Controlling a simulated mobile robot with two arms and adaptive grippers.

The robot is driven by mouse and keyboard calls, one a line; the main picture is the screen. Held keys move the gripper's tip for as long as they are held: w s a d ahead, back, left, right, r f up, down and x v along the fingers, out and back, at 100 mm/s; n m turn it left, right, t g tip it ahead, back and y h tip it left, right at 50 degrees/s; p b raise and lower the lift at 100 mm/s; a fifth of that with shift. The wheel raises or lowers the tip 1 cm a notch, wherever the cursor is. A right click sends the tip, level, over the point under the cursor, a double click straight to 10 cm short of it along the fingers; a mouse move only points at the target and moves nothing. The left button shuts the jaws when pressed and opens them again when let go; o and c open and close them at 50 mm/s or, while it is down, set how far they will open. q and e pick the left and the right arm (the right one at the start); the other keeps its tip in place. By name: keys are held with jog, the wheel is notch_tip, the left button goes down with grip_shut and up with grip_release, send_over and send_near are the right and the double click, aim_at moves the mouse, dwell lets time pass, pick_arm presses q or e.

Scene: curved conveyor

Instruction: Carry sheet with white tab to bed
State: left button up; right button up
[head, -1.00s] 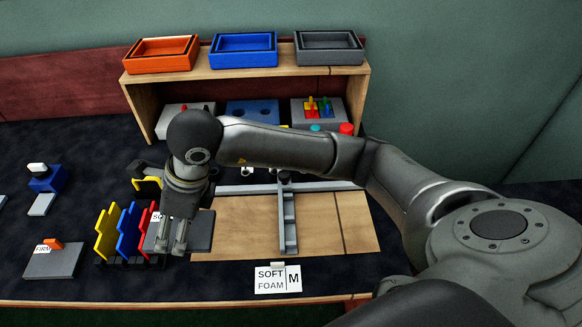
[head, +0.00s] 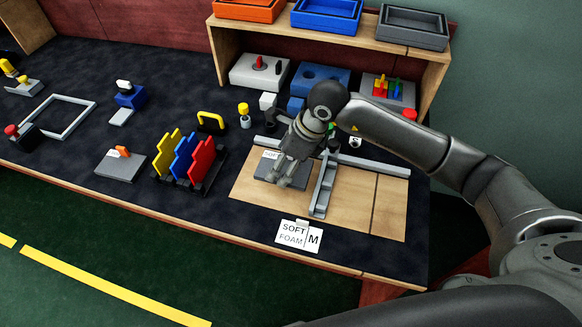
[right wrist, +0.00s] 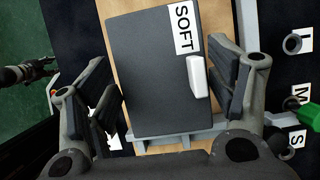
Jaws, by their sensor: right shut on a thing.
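The dark grey sheet (head: 266,171) has a SOFT label and a white tab (right wrist: 197,76). My right gripper (head: 285,183) is shut on it. In the right wrist view the sheet (right wrist: 150,80) lies between the two fingers (right wrist: 168,88), with the tab beside the right finger. The sheet is over the left part of the wooden bed (head: 345,208), left of the grey slotted bar (head: 325,185). I cannot tell whether it touches the bed. The gripper hides part of the sheet in the head view. My left gripper is not in view.
A rack with yellow, blue and red plates (head: 188,160) stands left of the bed. The FIRM sheet (head: 120,165) with an orange tab lies further left. A SOFT FOAM M card (head: 298,235) is at the front edge. A wooden shelf (head: 222,50) with trays stands behind.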

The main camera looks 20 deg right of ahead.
jog(key=shift+w+d+f, duration=0.3)
jog(key=shift+d+f, duration=0.35)
jog(key=shift+f, duration=0.25)
jog(key=f, duration=0.1)
jog(key=f+p, duration=0.1)
jog(key=f, duration=0.1)
jog(key=shift+d, duration=0.3)
jog(key=shift+w+f, duration=0.1)
jog(key=shift+f, duration=0.25)
jog(key=shift+f, duration=0.1)
jog(key=shift+f, duration=0.15)
jog(key=o, duration=0.8)
jog(key=shift+c, duration=0.2)
jog(key=shift+r, duration=0.25)
